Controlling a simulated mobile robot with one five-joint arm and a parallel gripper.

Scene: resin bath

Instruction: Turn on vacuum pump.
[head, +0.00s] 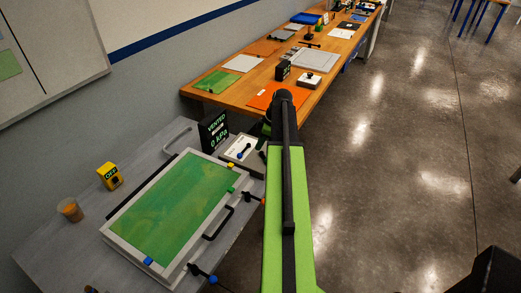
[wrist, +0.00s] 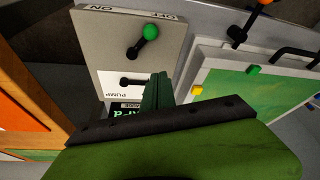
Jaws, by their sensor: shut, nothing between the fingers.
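The pump panel is a pale plate (head: 233,158) on the grey bench, left of my arm in the head view. In the wrist view the panel (wrist: 112,58) appears upside down, with PUMP, ON and OFF lettering. A lever with a green knob (wrist: 151,32) points toward the OFF lettering. A small black lever (wrist: 132,81) sits near the PUMP label. My gripper (wrist: 158,90) is shut and empty, in front of the panel's label edge; contact cannot be told. In the head view my arm hides the gripper's tips.
A black display (head: 214,130) reads VENTED, 0 kPa. A white-framed green bath (head: 168,205) with handles and knobs fills the bench front. A yellow OFF box (head: 109,176) and a cup (head: 71,210) stand at left. A wooden table (head: 235,92) holds several items. The floor at right is clear.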

